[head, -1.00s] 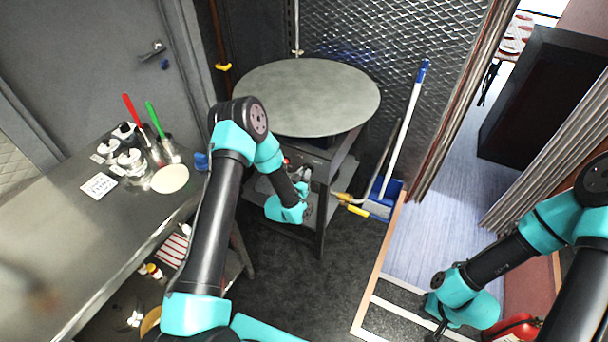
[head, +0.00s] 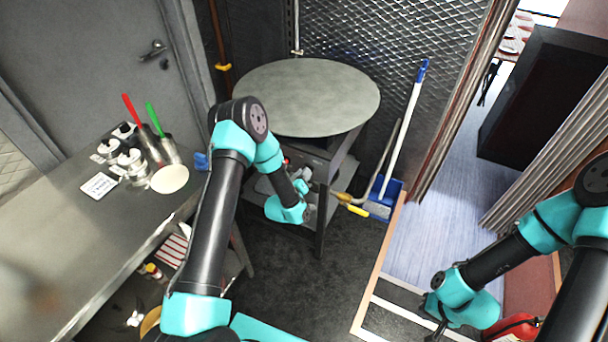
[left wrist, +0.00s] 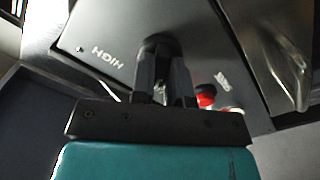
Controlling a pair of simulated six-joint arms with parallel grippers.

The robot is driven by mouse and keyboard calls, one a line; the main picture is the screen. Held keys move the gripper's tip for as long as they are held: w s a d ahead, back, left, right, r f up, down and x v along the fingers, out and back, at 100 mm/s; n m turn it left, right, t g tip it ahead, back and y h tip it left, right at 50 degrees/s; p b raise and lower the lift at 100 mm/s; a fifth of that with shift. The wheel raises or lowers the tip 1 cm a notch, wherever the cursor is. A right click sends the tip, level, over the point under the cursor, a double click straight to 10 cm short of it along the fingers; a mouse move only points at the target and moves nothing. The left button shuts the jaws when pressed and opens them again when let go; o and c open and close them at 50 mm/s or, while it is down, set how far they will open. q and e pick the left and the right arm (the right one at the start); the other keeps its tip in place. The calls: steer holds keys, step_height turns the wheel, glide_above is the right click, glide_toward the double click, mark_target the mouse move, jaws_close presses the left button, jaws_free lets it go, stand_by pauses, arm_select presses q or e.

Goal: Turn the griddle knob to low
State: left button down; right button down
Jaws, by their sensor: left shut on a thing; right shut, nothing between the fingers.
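The griddle (head: 310,95) is a round grey plate on a dark metal stand. Its front panel shows close up in the left wrist view, with the word HIGH (left wrist: 110,53) upside down, a second, unreadable marking and a red part (left wrist: 205,96). My left gripper (head: 303,187) is at this panel. In the left wrist view its fingers (left wrist: 162,72) are shut on the dark round knob (left wrist: 158,42), which they mostly cover. The knob's pointer is not readable. My right gripper (head: 437,332) is low at the right, shut and empty, partly cut off by the lower edge.
A steel counter (head: 60,235) at the left bears jars, a white disc (head: 170,179) and red- and green-handled tools. A blue dustpan (head: 385,195) and a broom stand right of the griddle. A fire extinguisher (head: 515,328) is near my right arm. The dark floor between is clear.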

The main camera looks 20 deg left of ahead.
arm_select(q)
steer(key=c, duration=1.1)
jaws_free()
steer(key=shift+s, duration=0.15)
steer(key=s, duration=0.5)
steer(key=s+a, duration=0.1)
steer(key=s, duration=0.5)
steer(key=s+a, duration=0.1)
steer(key=s, duration=0.5)
steer(key=shift+f, duration=0.1)
